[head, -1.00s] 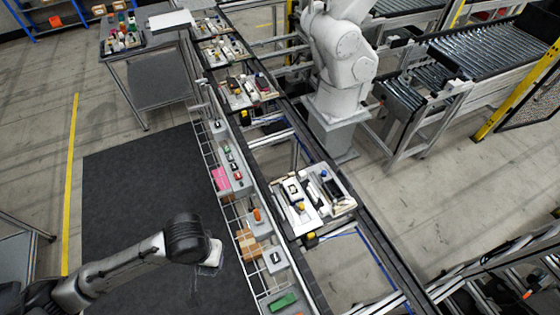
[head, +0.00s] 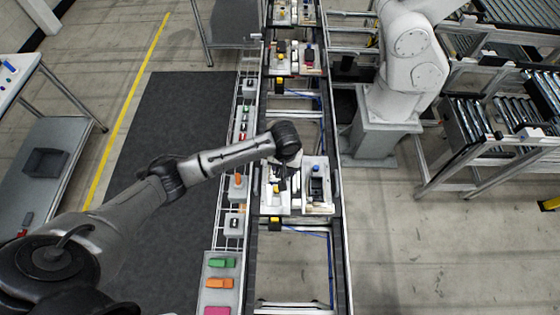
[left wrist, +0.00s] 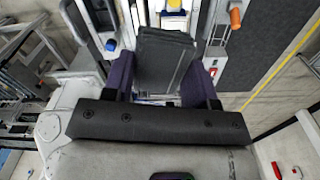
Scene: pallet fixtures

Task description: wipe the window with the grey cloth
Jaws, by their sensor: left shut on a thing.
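My left gripper (head: 284,176) is low over the near pallet (head: 268,211) on the conveyor, partly hidden by my wrist in the head view. In the left wrist view, its purple fingers (left wrist: 160,82) are closed on a flat dark grey piece (left wrist: 165,52), which looks like the folded cloth. The pallet carries a white fixture with a yellow part (head: 276,188) and a black part (head: 316,185) with a blue top. I cannot make out which surface is the window, or whether the cloth touches anything. My right gripper is not in view.
A rack left of the conveyor holds small items, including green (head: 221,263) and orange (head: 219,283) blocks. Another loaded pallet (head: 295,69) sits farther along the conveyor. A white robot arm (head: 405,60) stands to the right.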

